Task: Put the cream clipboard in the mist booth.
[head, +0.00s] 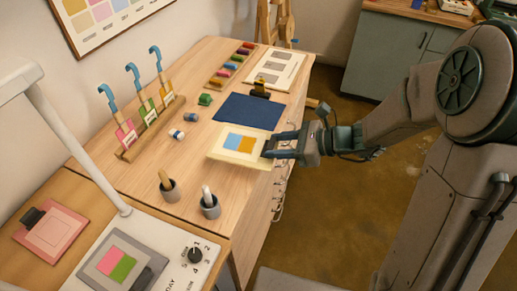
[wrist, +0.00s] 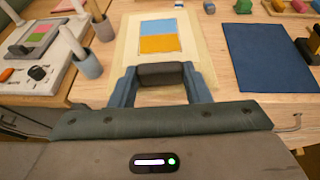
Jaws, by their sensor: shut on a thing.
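The cream clipboard (head: 219,151) carries a sheet with a blue and an orange square, and it also shows in the wrist view (wrist: 127,62). My gripper (head: 268,146) is shut on its near end, at a dark clip (wrist: 161,74) between the fingers. The clipboard is level or nearly so at the table's right edge; I cannot tell whether it is clear of the wood. A white lamp device (head: 183,236) with a numbered dial stands at the lower left, holding a pink and green card. I cannot tell whether this is the mist booth.
A dark blue mat (head: 248,112) lies just beyond the clipboard. Two grey cups (head: 209,208) with handled tools stand nearer. A rack (head: 151,128) with upright tools, small rolls, a pigment tray (head: 231,65) and a white clipboard (head: 277,67) are farther back. A pink clipboard (head: 52,234) lies lower left.

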